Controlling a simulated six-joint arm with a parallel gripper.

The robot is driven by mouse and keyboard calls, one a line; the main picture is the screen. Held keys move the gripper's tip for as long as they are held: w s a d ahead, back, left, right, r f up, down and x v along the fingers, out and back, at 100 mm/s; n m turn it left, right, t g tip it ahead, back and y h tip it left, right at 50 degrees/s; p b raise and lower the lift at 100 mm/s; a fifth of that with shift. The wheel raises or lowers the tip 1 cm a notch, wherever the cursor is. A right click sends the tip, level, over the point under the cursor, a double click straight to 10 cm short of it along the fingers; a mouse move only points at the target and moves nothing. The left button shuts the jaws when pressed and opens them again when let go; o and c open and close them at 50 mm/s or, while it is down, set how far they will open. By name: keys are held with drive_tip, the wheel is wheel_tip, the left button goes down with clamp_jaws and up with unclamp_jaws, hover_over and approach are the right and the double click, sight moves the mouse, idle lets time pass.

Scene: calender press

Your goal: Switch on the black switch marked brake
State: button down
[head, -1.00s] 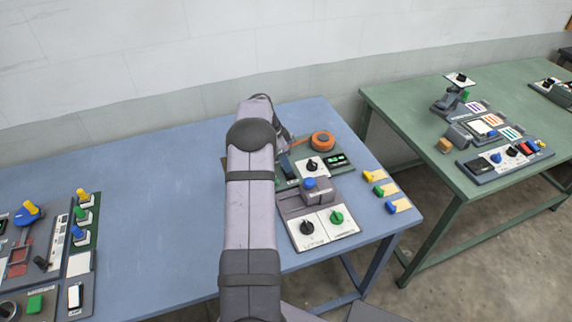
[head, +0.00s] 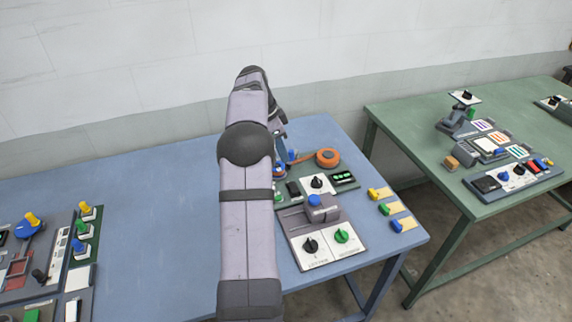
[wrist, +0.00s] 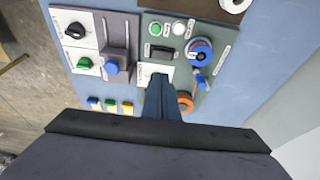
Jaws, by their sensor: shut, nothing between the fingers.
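A black rocker switch (wrist: 162,52) sits on the green-grey panel (wrist: 215,28) in the wrist view. It also shows right of my arm in the head view (head: 293,188). Its label is too small to read, so I cannot confirm that it says brake. My gripper (wrist: 159,79) is shut and empty. Its dark fingers point toward the panel and overlap the white plate beside the switch in the wrist view. The gripper appears apart from the switch. In the head view my arm hides part of the panel.
Beside the switch are a green button (wrist: 155,29), a white button (wrist: 179,28), a blue rotary control (wrist: 199,52) and a blue lever (wrist: 201,82). An adjoining grey panel holds a black knob (wrist: 75,30), a green knob (wrist: 84,63) and a blue slider (wrist: 112,68).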

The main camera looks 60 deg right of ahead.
drive_tip(key=shift+w+a+r, duration=0.1)
drive_tip(key=shift+r, duration=0.4)
drive_tip(key=shift+s+a+r+b, duration=0.1)
drive_tip(key=shift+s+a+b, duration=0.1)
drive_tip(key=shift+a+b, duration=0.3)
drive_tip(key=shift+d, duration=0.15)
drive_tip(key=p, duration=0.4)
hover_over(293, 189)
drive_tip(key=f, duration=1.1)
drive_tip(key=shift+w+a+f, duration=0.3)
drive_tip(key=shift+a+f, duration=0.1)
drive_tip(key=shift+f+p, duration=0.5)
drive_tip(key=shift+f, duration=0.45)
